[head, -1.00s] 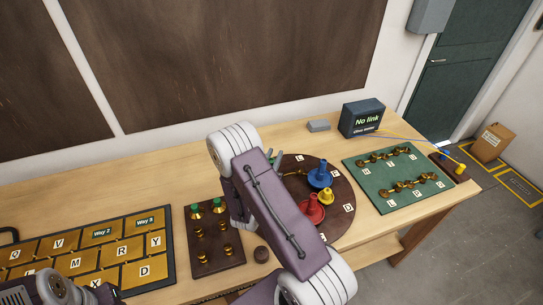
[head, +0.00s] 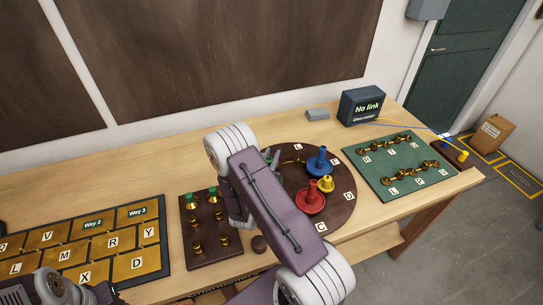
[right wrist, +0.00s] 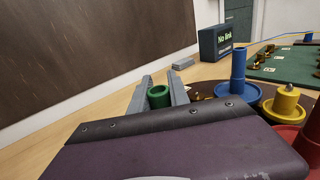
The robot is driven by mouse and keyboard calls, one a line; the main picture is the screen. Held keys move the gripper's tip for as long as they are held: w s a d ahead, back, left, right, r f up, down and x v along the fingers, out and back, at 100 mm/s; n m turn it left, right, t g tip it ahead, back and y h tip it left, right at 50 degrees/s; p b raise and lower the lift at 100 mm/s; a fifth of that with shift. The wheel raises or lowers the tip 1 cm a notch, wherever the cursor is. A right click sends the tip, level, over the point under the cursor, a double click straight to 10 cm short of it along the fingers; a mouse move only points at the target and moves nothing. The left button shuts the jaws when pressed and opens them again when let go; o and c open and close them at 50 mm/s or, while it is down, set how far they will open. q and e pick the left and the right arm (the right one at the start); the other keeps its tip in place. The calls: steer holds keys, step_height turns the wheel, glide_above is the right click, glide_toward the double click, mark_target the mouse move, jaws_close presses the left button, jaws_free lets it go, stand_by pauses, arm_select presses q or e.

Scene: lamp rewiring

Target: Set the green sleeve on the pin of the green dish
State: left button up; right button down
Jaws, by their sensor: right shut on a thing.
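My right gripper (right wrist: 158,92) is shut on the green sleeve (right wrist: 158,96), a short hollow tube held upright between its two grey fingers. In the head view the right gripper (head: 271,157) is mostly behind my own arm, at the left back part of the round brown board (head: 343,192). Whether the sleeve touches anything below is hidden. My left arm shows at the bottom left of the head view, but its jaws cannot be read.
A green board (head: 405,180) with brass pieces lies right. A "No link" box (head: 361,106) and grey block (head: 317,114) stand behind.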

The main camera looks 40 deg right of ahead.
steer(key=shift+f+b, duration=0.45)
steer(key=shift+f, duration=0.15)
steer(key=c, duration=1.2)
jaws_free()
steer(key=shift+o, duration=0.2)
steer(key=b+v, duration=0.2)
steer(key=v, duration=0.7)
